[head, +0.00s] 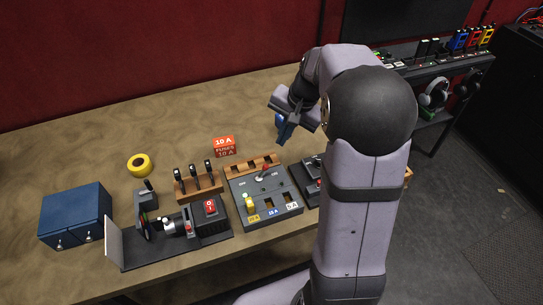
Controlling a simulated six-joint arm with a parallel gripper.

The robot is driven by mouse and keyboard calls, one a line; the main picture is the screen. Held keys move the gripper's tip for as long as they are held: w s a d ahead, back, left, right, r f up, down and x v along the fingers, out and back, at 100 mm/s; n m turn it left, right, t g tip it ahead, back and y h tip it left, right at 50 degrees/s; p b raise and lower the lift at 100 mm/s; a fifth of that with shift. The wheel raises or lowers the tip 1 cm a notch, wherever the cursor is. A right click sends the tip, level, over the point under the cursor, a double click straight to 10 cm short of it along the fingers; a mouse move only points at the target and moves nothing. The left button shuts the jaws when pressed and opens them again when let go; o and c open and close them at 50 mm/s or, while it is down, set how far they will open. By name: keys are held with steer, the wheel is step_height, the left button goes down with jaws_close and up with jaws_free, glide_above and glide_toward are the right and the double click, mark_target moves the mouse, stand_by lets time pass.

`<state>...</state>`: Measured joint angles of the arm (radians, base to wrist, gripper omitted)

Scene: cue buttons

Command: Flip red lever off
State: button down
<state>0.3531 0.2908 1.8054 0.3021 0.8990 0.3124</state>
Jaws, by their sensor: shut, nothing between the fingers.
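The red lever (265,169) stands on the top part of a grey fuse panel (272,228). Its red tip leans up and slightly right in the head view, with small labels on either side of it. My gripper (283,133) is shut and empty. It hangs in the air above and behind the panel, up and to the right of the lever, apart from it.
A red 10 A fuse box (224,146) stands behind the panel. To the left are a wooden rack (198,185) with black-handled tools, a machine with a red switch (210,207), yellow tape (139,165) and a blue cabinet (75,215). My arm hides part of the right side.

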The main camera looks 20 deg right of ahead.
mark_target(263, 172)
steer(key=p+x, duration=0.1)
steer(key=x, duration=0.6)
steer(key=shift+f+p, duration=0.3)
steer(key=shift+p, duration=0.1)
steer(key=shift+s+a+r+p, duration=0.3)
steer(key=shift+s+a+p, duration=0.1)
steer(key=shift+s+a, duration=0.1)
steer(key=shift+s+a+r+p, duration=0.3)
steer(key=shift+s+a+p, duration=0.05)
steer(key=shift+s+a, duration=0.45)
steer(key=shift+s, duration=0.1)
